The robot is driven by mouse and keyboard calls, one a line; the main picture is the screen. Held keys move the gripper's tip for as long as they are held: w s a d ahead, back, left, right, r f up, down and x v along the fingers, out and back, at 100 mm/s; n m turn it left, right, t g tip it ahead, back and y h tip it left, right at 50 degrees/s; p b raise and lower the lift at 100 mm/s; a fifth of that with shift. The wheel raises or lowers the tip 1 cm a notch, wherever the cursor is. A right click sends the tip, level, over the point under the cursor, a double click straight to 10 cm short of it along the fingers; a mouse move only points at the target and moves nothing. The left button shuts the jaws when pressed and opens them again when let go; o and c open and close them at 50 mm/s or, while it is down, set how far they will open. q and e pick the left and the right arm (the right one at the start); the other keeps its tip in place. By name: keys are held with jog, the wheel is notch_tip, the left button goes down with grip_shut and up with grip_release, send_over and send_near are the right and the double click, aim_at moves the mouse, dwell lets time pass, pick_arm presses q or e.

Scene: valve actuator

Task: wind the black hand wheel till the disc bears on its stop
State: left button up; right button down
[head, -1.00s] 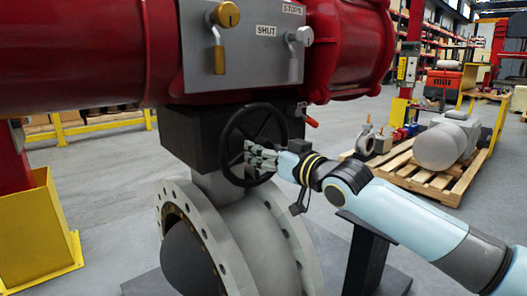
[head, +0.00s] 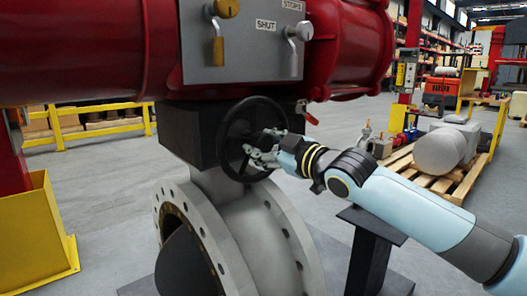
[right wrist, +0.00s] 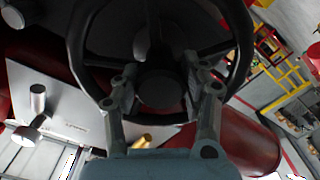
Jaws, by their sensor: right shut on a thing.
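The black hand wheel (head: 226,128) stands upright on the dark gearbox (head: 185,135). My right gripper (head: 262,153) is at the wheel's front, right of its middle in the head view. In the right wrist view the wheel's rim (right wrist: 75,50) and spokes fill the top, and my right gripper (right wrist: 160,100) has its fingers on either side of a dark round part of the wheel, shut on it. The grey disc (head: 183,265) shows inside the flanged valve body (head: 245,235), tilted, its lower part cut off by the picture edge. Its stop cannot be seen. My left gripper is not in view.
Above the wheel is the red actuator (head: 75,50) with a grey panel (head: 245,60), a brass lever and a silver lever. A small red-tipped lever (head: 308,115) is right of the wheel. A dark stand (head: 370,250) is below my right arm. A pallet (head: 440,180) lies behind.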

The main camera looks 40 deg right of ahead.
jog(key=n+b, duration=0.1)
jog(key=n, duration=0.3)
jog(key=shift+f+n+b, duration=0.1)
jog(key=shift+n+b, duration=0.2)
jog(key=shift+b, duration=0.1)
jog(key=shift+d+n+b, duration=0.15)
jog(key=shift+n+b, duration=0.35)
jog(key=shift+n, duration=1.1)
jog(key=c, duration=0.6)
grip_release()
jog(key=shift+c, duration=0.2)
jog(key=shift+r, duration=0.2)
jog(key=shift+s, duration=0.1)
